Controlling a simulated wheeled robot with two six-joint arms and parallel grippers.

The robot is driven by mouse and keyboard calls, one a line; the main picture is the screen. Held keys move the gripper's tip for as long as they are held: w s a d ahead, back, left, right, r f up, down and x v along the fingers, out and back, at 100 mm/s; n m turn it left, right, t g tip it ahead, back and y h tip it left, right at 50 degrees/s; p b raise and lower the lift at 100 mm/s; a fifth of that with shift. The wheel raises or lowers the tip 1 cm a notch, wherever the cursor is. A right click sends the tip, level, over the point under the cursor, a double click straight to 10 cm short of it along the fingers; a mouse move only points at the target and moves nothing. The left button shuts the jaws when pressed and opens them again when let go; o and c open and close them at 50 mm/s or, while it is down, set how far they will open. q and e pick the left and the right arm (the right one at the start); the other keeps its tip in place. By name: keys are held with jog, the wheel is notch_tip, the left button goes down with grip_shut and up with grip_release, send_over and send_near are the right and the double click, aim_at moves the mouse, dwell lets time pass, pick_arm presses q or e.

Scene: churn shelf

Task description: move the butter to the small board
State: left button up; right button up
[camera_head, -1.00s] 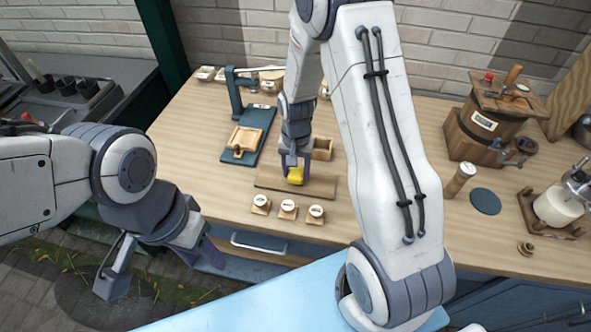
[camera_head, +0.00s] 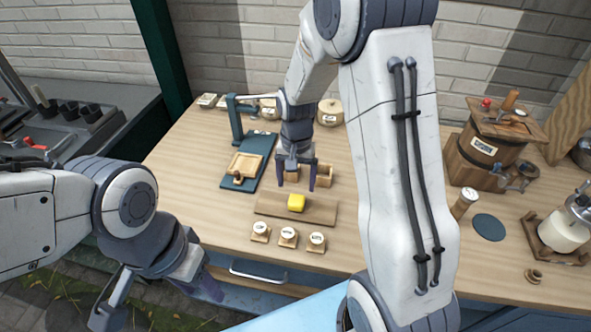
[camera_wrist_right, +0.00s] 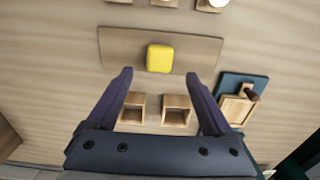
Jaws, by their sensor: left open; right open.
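The butter (camera_head: 296,202) is a yellow block resting on the small board (camera_head: 270,205), a flat brown wooden board on the table. The butter also shows in the right wrist view (camera_wrist_right: 160,58), on the middle of the board (camera_wrist_right: 120,47). My right gripper (camera_head: 296,180) is open and empty, raised behind the butter and apart from it. In the right wrist view its two fingers (camera_wrist_right: 160,85) are spread, with the butter beyond their tips. My left gripper (camera_head: 160,302) is open and empty, off the table's front left edge.
Several small labelled stamps, one a stamp (camera_head: 288,236), stand in front of the board. Small wooden boxes (camera_head: 323,175) stand behind it. A blue press stand (camera_head: 237,180) is left, a wooden churn (camera_head: 487,150) right. The table (camera_head: 200,170) is clear at left.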

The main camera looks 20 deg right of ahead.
aim_at(296, 200)
notch_tip(296, 200, up, 5)
jog(key=s+a+r+n, duration=0.5)
jog(key=s+a+n, duration=0.2)
jog(key=s+a, duration=0.45)
jog(key=s+a+n+y, duration=0.1)
jog(key=s+a+n, duration=0.2)
jog(key=s+n, duration=0.4)
jog(key=s, duration=0.4)
jog(key=shift+s+a+r, duration=0.15)
jog(key=shift+s+a, duration=0.15)
jog(key=shift+a, duration=0.05)
